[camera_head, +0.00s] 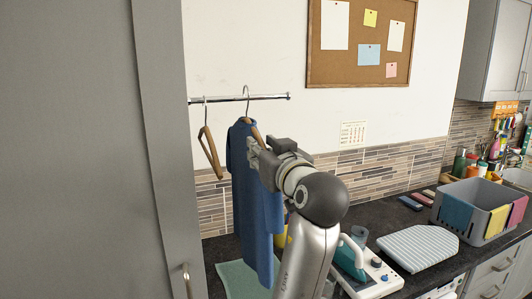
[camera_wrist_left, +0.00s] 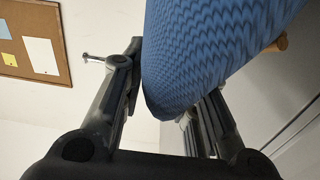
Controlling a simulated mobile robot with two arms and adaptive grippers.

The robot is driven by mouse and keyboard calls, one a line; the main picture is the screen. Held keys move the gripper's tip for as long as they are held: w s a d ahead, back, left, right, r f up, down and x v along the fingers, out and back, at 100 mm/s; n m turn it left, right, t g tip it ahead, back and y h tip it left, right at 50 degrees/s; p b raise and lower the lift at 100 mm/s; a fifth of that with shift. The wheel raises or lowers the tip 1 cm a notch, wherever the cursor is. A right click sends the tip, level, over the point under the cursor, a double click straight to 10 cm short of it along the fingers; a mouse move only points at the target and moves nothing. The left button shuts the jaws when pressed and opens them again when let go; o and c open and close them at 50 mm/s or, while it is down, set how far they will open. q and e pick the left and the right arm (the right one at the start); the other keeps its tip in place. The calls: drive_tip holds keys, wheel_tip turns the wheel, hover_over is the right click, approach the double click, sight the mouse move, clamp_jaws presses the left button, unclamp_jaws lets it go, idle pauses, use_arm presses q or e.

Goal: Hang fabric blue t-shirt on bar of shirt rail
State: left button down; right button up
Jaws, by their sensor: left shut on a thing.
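The blue t-shirt (camera_head: 252,200) hangs upright on a wooden hanger (camera_head: 255,131) in the head view. The hanger's hook overlaps the metal bar (camera_head: 270,97) of the shirt rail; I cannot tell whether it rests on the bar or is in front. My left gripper (camera_head: 257,155) is shut on the shirt's upper right side, below the bar. In the left wrist view the blue fabric (camera_wrist_left: 205,50) runs between the fingers, with a bit of wooden hanger (camera_wrist_left: 277,44) behind it. My right gripper is not in view.
An empty wooden hanger (camera_head: 209,146) hangs on the bar at left. A grey cabinet side (camera_head: 160,120) stands close left. On the dark counter are a teal mat (camera_head: 236,278), an iron (camera_head: 352,258), a striped ironing pad (camera_head: 418,246) and a grey basket (camera_head: 465,208).

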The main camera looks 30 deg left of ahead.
use_arm(q)
drive_tip(key=shift+x, duration=3.15)
drive_tip(key=shift+d+f+b, duration=0.1)
drive_tip(key=shift+f+b, duration=0.55)
drive_tip(key=shift+f, duration=0.4)
drive_tip(key=c, duration=1.1)
unclamp_jaws()
drive_tip(key=shift+s, duration=0.1)
drive_tip(key=shift+o, duration=0.2)
